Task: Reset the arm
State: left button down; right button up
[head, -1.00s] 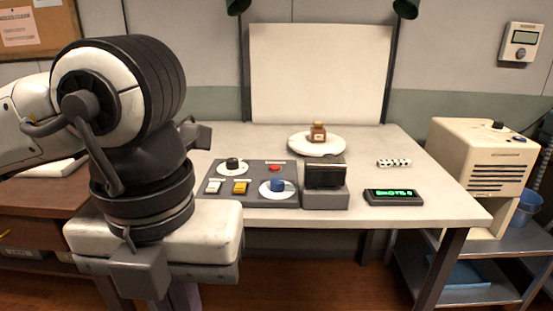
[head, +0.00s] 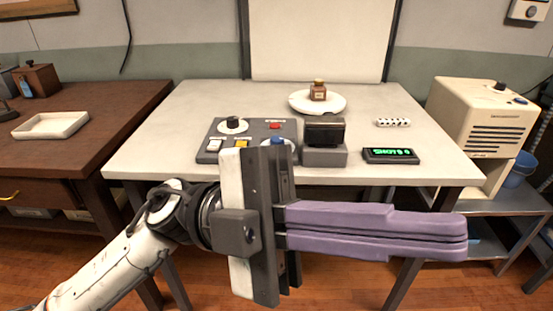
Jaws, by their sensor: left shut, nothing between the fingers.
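My left arm comes in from the lower left of the head view. My left gripper (head: 465,238) points to the right, in front of the white table's (head: 190,135) front edge. Its long purple fingers lie together, shut, with nothing between them. My right gripper is not in view.
On the table stand a round white plate with a small brown bottle (head: 318,91), a dark boxy device (head: 325,156), a green display (head: 390,155) and a dotted roll (head: 393,122). A brown desk (head: 110,110) is left, a beige machine (head: 480,115) right.

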pick_arm(q)
jog(key=w+a+f+n+t+h, duration=0.2)
jog(key=w+a+n+t, duration=0.1)
jog(key=w+n+t, duration=0.65)
jog(key=w+a+f+n+t+h, duration=0.25)
jog(key=w+n+t, duration=0.35)
jog(key=n+t, duration=0.55)
jog(key=w+a+f+n+t+y+p, duration=0.1)
jog(key=w+a+f+n+t+y, duration=0.3)
jog(key=f+y, duration=0.35)
jog(key=w+a+f+n+t+y, duration=0.2)
jog(key=a+f+n+t+y, duration=0.25)
jog(key=f, duration=0.45)
jog(key=s+a+f+n+g+y, duration=0.2)
jog(key=a+f+y, duration=0.15)
jog(key=f, duration=0.55)
jog(key=s+a+f+n+g+y, duration=0.2)
jog(key=s+f+y, duration=0.15)
jog(key=f, duration=0.55)
jog(key=s+a+f+g+y, duration=0.1)
jog(key=s+a+f+g, duration=0.1)
jog(key=s+f, duration=0.4)
jog(key=s+a+f+g+y+p, duration=0.1)
jog(key=s+a+f+g, duration=0.1)
jog(key=s+f+g, duration=0.2)
notch_tip(320, 180, down, 4)
jog(key=s, duration=0.2)
jog(key=shift+s+a+n, duration=0.3)
jog(key=shift+s+n, duration=0.05)
jog(key=shift+s, duration=0.05)
